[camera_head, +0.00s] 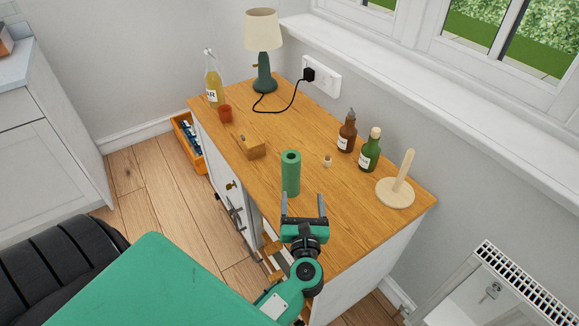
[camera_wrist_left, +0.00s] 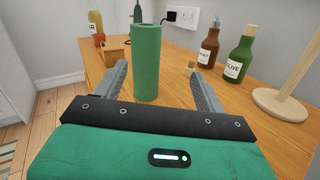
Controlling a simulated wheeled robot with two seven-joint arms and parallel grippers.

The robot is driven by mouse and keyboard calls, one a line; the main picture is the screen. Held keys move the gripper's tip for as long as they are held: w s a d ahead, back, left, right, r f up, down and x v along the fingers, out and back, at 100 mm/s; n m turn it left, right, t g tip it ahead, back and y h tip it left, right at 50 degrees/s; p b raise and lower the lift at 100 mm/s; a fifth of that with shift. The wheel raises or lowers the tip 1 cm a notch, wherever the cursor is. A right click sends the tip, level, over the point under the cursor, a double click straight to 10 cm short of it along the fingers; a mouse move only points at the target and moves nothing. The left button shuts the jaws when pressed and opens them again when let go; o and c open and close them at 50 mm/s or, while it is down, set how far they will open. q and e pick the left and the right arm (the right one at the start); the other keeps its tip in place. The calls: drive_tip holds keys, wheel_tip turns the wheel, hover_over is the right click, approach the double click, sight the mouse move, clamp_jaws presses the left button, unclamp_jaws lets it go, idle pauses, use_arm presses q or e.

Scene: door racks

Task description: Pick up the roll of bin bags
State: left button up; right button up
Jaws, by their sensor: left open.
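The roll of bin bags is a green upright roll (camera_head: 291,174) with a hollow core, standing on the wooden cabinet top near its front edge. In the left wrist view the roll (camera_wrist_left: 147,62) stands upright ahead, between the lines of the two fingers. My left gripper (camera_head: 304,196) is open and empty, with its fingers pointing at the roll from the near side. In the left wrist view the gripper (camera_wrist_left: 158,85) has a finger on each side of the roll's lower part; whether the tips reach past it I cannot tell. My right gripper is not in view.
A wooden block (camera_head: 250,147) stands left of the roll, and a small corked jar (camera_head: 327,160) right of it. Brown (camera_head: 347,132) and green (camera_head: 369,151) bottles and a wooden holder (camera_head: 395,191) stand along the right. A lamp (camera_head: 263,50) and yellow bottle (camera_head: 213,82) stand at the far end.

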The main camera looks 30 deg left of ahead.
sight(293, 177)
use_arm(q)
drive_tip(key=shift+w+a+f+n+g+y, duration=0.1)
drive_tip(key=shift+a+f+n+g+y, duration=0.1)
drive_tip(key=shift+a+f+n+g, duration=0.3)
drive_tip(key=shift+a+f+n+g+y, duration=0.2)
drive_tip(key=shift+a+n+g, duration=0.1)
drive_tip(key=shift+n, duration=0.3)
drive_tip(key=p+x, duration=0.1)
drive_tip(key=x, duration=0.7)
drive_tip(key=shift+w+a+p, duration=0.15)
drive_tip(key=shift+a+p, duration=0.05)
drive_tip(key=shift+p, duration=0.15)
drive_tip(key=p+x, duration=0.1)
drive_tip(key=x, duration=0.3)
drive_tip(key=shift+a+f, duration=0.1)
drive_tip(key=shift+f, duration=0.05)
drive_tip(key=shift+w+a+f, duration=0.1)
drive_tip(key=shift+w+a, duration=0.2)
drive_tip(key=c, duration=1)
drive_tip(key=shift+c, duration=0.8)
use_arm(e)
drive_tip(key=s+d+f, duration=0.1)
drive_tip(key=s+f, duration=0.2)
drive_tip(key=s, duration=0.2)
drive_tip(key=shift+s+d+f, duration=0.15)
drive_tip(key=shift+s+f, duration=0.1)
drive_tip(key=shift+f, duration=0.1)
